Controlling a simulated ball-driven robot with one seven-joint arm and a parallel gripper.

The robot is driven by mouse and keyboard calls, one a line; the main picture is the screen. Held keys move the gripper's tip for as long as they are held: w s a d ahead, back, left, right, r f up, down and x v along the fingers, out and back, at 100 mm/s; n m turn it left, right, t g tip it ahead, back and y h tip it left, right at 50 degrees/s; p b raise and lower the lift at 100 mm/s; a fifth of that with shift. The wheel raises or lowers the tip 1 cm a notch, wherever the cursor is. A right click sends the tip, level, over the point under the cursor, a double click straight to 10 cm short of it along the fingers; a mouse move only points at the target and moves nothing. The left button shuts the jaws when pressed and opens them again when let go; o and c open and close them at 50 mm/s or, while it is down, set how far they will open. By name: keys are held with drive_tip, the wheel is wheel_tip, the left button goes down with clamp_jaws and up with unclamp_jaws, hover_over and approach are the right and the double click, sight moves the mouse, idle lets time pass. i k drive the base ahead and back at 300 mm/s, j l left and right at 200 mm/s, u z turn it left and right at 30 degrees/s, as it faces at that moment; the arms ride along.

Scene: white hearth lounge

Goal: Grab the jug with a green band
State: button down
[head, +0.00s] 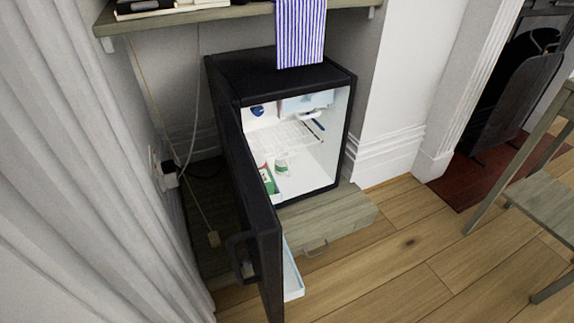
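A small black fridge (280,85) stands on a low wooden base with its door (262,220) swung open toward me. On its lower level is a small white container with a green part (282,168), which may be the jug with a green band; it is too small to be sure. Left of it is a green and white item (268,180), partly hidden by the door edge. My gripper is not in view.
A wooden shelf (215,14) with a striped cloth (300,32) hanging from it is above the fridge. A white curtain (90,190) is at left. A wooden table or stool (545,205) stands at right. The wooden floor (410,260) in front is clear.

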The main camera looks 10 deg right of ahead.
sight(282, 167)
drive_tip(key=i+l+u, duration=0.45)
drive_tip(key=i+l, duration=0.2)
drive_tip(key=i, duration=0.2)
drive_tip(key=i+l+u, duration=0.45)
drive_tip(key=i+l, duration=0.3)
drive_tip(key=l, duration=0.2)
